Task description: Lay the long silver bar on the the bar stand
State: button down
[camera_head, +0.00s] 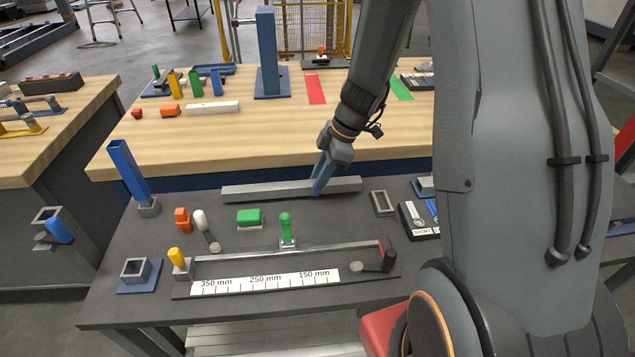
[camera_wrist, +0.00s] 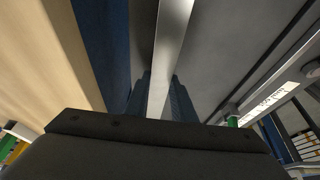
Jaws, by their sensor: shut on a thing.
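The long silver bar (camera_head: 250,191) lies crosswise along the back of the dark table, on it or just above it; I cannot tell which. My gripper (camera_head: 319,188) reaches down and is shut on the bar right of its middle. In the wrist view the bar (camera_wrist: 172,40) runs away between the two blue fingers (camera_wrist: 158,100). No thing is clearly marked as the bar stand. A long fixture with a white millimetre scale (camera_head: 265,282) and a thin rail stands at the front of the dark table, apart from the bar.
A green block (camera_head: 249,217), an orange block (camera_head: 182,219) and a green upright handle (camera_head: 286,228) stand between bar and scale. A leaning blue post (camera_head: 127,170) is at left, a grey frame (camera_head: 382,203) at right. A wooden table (camera_head: 270,140) with a blue column (camera_head: 268,50) lies behind.

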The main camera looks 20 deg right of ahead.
jog(key=shift+f, duration=0.65)
jog(key=shift+f, duration=0.1)
jog(key=c, duration=1.5)
grip_release()
jog(key=w+b+v, duration=0.1)
jog(key=b+v, duration=0.2)
jog(key=v, duration=0.9)
jog(key=shift+s+a+f+m+h, duration=0.5)
jog(key=shift+s+a+m+h, duration=0.25)
jog(key=shift+s+m, duration=1.85)
jog(key=shift+s+a+f+m+h, duration=0.55)
jog(key=shift+s+a+m+h, duration=0.2)
jog(key=shift+s+m, duration=1.85)
jog(key=shift+s+a+f+m+h, duration=0.5)
jog(key=shift+s+a+m+h, duration=0.25)
jog(key=shift+s+m, duration=1.85)
jog(key=shift+w, duration=0.2)
